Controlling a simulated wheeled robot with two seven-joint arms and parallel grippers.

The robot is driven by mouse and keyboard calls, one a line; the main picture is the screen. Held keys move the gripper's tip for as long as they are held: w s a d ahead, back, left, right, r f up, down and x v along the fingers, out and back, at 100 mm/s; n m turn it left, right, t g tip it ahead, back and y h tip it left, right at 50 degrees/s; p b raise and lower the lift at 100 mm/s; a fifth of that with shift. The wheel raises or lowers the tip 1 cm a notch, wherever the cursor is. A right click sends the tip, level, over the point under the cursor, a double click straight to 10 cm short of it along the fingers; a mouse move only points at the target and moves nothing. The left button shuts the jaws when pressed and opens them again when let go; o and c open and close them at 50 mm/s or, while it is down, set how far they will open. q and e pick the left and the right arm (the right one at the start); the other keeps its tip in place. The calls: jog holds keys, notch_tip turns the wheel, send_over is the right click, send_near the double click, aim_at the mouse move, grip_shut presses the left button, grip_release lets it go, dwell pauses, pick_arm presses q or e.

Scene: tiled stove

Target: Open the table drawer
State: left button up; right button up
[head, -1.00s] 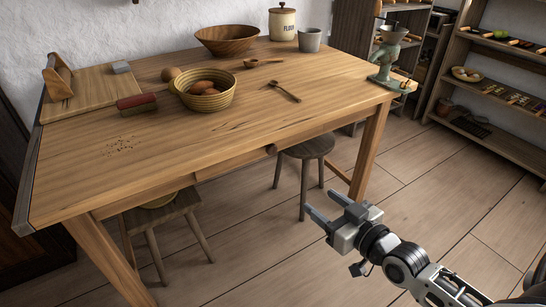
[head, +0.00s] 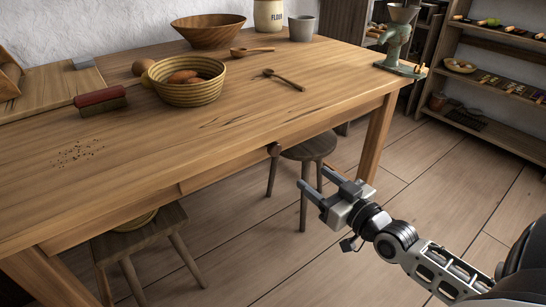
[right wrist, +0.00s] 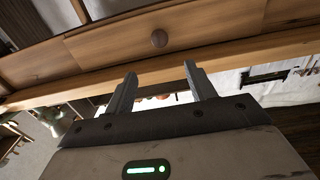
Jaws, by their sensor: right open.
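The wooden table (head: 150,130) fills the left and middle of the head view. Its drawer (head: 225,167) is in the near apron, with a dark round knob (head: 274,149). The drawer front looks flush with the apron, so it appears shut. My right gripper (head: 312,177) is open and empty, in front of the table and to the right of the knob, apart from it. In the right wrist view the knob (right wrist: 159,39) on the drawer front (right wrist: 110,45) shows just beyond and between the open fingers (right wrist: 160,70). My left gripper is not in view.
Two stools stand under the table, one left (head: 140,245) and one right (head: 309,150) behind the knob. A striped basket (head: 190,92), wooden bowl (head: 209,30) and green grinder (head: 395,45) stand on top. The floor on the right is clear.

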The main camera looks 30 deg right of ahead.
aim_at(276, 150)
jog(key=w+b, duration=0.1)
jog(key=w, duration=0.4)
jog(key=w+b, duration=0.1)
jog(key=w, duration=0.4)
jog(key=w+a+b, duration=0.1)
jog(key=w, duration=0.4)
jog(key=shift+a+f, duration=0.1)
jog(key=shift+w, duration=0.45)
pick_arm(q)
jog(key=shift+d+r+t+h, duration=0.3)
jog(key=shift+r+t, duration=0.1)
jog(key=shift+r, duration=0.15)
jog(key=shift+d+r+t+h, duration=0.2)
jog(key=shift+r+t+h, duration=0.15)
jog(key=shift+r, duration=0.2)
pick_arm(e)
grip_shut()
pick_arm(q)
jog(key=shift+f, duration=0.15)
pick_arm(e)
jog(key=shift+s+a, duration=0.1)
jog(key=shift+s, duration=0.05)
